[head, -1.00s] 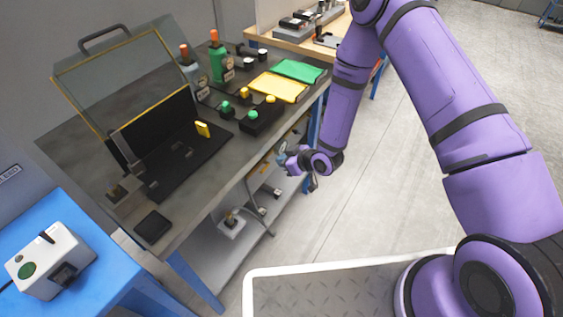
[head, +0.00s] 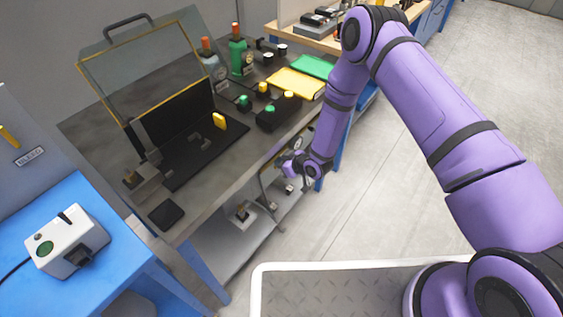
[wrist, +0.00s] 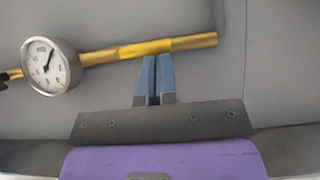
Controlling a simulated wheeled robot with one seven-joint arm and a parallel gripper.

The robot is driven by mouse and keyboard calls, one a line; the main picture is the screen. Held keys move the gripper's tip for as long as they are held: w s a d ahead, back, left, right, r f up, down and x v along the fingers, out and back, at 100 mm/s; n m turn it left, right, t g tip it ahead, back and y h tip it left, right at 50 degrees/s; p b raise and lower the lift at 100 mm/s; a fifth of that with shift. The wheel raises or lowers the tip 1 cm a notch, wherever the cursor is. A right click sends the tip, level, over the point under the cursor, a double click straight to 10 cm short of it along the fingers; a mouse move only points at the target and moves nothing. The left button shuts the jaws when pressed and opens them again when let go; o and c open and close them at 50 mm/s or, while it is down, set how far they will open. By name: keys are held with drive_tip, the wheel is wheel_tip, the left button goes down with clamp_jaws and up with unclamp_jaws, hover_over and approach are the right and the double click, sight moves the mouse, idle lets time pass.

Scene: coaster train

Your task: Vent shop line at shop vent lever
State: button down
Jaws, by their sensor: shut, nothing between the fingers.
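In the wrist view a yellow bar or pipe (wrist: 150,48) runs across a grey panel, slightly tilted, with a round white-faced gauge (wrist: 50,66) near its left end. I cannot tell whether this bar is the shop vent lever. My gripper (wrist: 157,60) is shut and empty, its blue fingertips just below the bar's middle in the picture; contact is unclear. In the head view my gripper (head: 285,167) is small, beside the workbench's front edge. A yellow lever (head: 9,137) above a label reading roughly "BLEED" (head: 31,156) shows on the grey cabinet at far left.
The grey workbench (head: 205,160) carries an open clear-lidded fixture (head: 150,65), bottles, yellow and green trays (head: 297,84) and a black button box (head: 278,115). A blue table (head: 105,215) with a white device (head: 66,240) stands at lower left. Open floor (head: 390,210) lies right of the bench.

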drive_tip(key=shift+s+a+f+n+t, duration=0.15)
drive_tip(key=shift+f+n+t, duration=0.05)
drive_tip(key=shift+n+t, duration=0.2)
idle(0.5)
wheel_tip(320, 180, down, 6)
drive_tip(key=n+t+h, duration=0.3)
drive_tip(key=n+t, duration=0.6)
drive_tip(key=shift+w+d+n, duration=0.3)
drive_tip(key=shift+w+d, duration=0.05)
drive_tip(key=shift+w, duration=0.1)
drive_tip(key=shift+f, duration=0.1)
idle(0.7)
